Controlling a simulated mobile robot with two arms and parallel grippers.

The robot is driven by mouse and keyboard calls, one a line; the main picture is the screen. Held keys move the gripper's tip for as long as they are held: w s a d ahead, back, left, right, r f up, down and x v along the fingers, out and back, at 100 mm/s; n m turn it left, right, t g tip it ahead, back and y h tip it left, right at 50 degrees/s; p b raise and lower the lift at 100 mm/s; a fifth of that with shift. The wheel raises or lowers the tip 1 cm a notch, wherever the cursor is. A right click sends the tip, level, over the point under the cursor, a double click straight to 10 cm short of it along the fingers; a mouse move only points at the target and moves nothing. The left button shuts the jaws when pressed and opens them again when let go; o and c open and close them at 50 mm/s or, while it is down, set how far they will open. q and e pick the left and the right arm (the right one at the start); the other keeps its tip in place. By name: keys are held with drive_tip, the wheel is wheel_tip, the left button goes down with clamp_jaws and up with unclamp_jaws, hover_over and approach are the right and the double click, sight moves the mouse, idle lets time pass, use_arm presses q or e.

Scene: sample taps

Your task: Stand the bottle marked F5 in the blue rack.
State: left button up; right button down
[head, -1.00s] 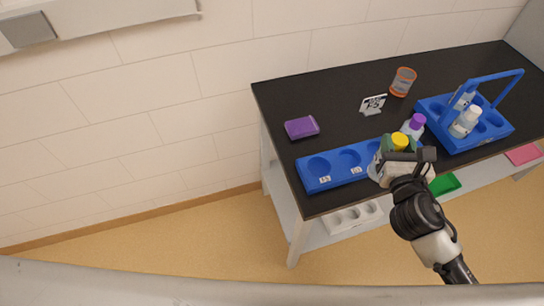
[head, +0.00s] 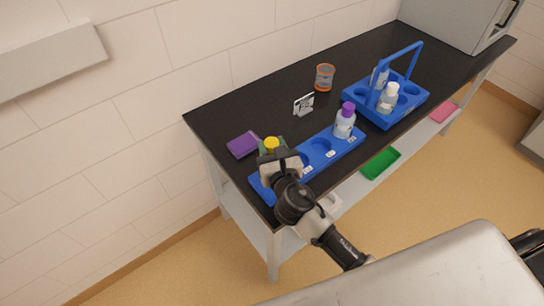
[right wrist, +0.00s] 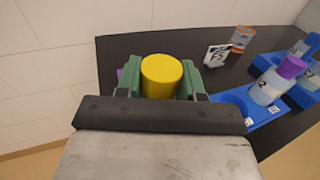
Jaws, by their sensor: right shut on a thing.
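My right gripper (head: 272,154) is shut on a bottle with a yellow cap (head: 271,144). In the right wrist view the yellow cap (right wrist: 162,76) stands upright between the green fingers. The bottle's body and any mark on it are hidden. The long blue rack (head: 353,147) lies along the table's front edge, with round wells and small white labels. The gripper and bottle are over its left end; I cannot tell whether the bottle's base touches it. A purple-capped bottle (head: 344,124) stands in the rack's right end. My left gripper is not in view.
A blue handled carrier (head: 384,120) with bottles stands to the right. A small sign (head: 304,104), apparently reading F5, an orange-rimmed cup (head: 325,77) and a purple block (head: 243,145) stand behind the rack. The dark tabletop (head: 262,100) is clear at the back left.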

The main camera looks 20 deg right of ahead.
wheel_tip(320, 180, down, 3)
drive_tip(key=shift+d+f+b, duration=0.1)
drive_tip(key=shift+b, duration=0.4)
drive_tip(key=shift+f, duration=0.2)
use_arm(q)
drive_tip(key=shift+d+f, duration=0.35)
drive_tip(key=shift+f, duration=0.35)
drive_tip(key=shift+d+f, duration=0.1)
use_arm(e)
drive_tip(key=shift+f, duration=0.1)
drive_tip(key=c, duration=0.7)
unclamp_jaws()
